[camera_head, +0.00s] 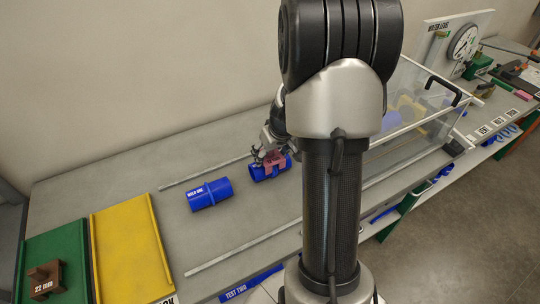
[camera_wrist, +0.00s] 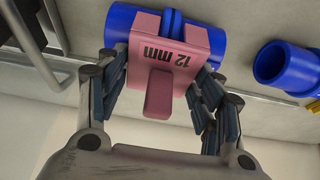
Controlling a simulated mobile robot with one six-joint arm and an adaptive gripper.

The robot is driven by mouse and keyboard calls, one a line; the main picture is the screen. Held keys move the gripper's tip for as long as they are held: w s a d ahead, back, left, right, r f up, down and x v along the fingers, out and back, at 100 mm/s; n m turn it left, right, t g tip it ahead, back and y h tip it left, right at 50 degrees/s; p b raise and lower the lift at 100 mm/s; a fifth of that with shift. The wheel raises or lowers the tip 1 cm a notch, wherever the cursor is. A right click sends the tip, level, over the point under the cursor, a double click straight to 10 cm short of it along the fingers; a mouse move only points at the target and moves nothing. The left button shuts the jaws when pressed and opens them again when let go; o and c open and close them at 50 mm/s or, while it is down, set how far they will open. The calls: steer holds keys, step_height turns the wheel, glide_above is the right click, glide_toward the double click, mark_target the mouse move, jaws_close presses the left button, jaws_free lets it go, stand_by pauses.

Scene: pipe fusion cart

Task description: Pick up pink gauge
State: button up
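The pink gauge (camera_wrist: 160,45), marked "12 mm", sits against a blue pipe piece with a raised ring (camera_wrist: 205,45). Its narrow handle points toward my wrist. In the head view the gauge (camera_head: 274,164) is small and partly covered by my gripper (camera_head: 268,156). In the wrist view my gripper (camera_wrist: 160,82) has its fingers spread, one on each side of the gauge. Gaps show between the fingers and the handle. Whether a fingertip touches the gauge's sides is not clear.
Another blue pipe (camera_head: 209,194), marked "WELD ONE", lies to the left on the grey bench. Two thin rails (camera_head: 245,245) run along the bench. A yellow tray (camera_head: 127,250) and a green tray (camera_head: 52,245) with a brown 22 mm gauge (camera_head: 45,280) are at left. A clear enclosure stands right.

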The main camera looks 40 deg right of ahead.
steer(key=c, duration=0.6)
steer(key=shift+r, duration=0.1)
